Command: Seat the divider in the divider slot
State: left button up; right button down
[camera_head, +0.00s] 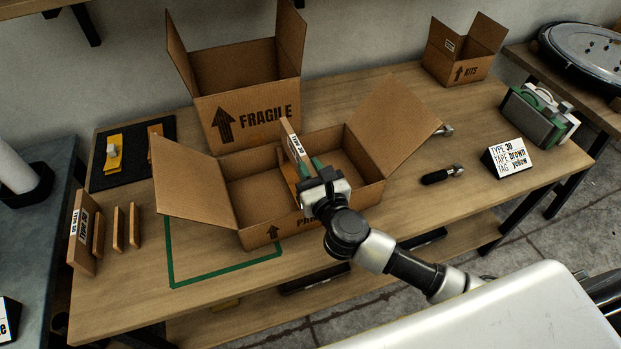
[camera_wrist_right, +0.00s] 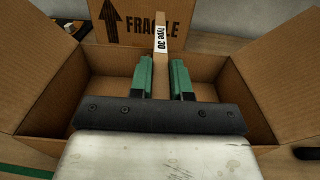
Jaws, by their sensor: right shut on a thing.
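My right gripper (camera_head: 311,171) reaches over the open cardboard box (camera_head: 345,195) and is shut on a thin wooden divider (camera_head: 287,133) with a white "TYPE 30" label. The divider stands roughly upright near the middle of the box, across its width. In the right wrist view the divider (camera_wrist_right: 161,60) shows edge-on between the green fingers of my right gripper (camera_wrist_right: 163,75). Its lower edge and the divider slot are hidden, so I cannot tell whether it touches the box floor. My left gripper is not in view.
A "FRAGILE" box (camera_head: 245,115) stands behind the open box. More wooden panels (camera_head: 118,230) stand at the left, near a black mat (camera_head: 130,175). A sign (camera_head: 508,158) reads type 30, tape brown, tag yellow. A black-handled tool (camera_head: 440,175) lies right of the box.

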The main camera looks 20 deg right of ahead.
jog(key=shift+f, duration=1.4)
jog(key=shift+b, duration=0.3)
jog(key=shift+f+b, duration=0.4)
jog(key=shift+f, duration=0.25)
jog(key=c, duration=1.1)
grip_release()
jog(key=shift+r, duration=0.1)
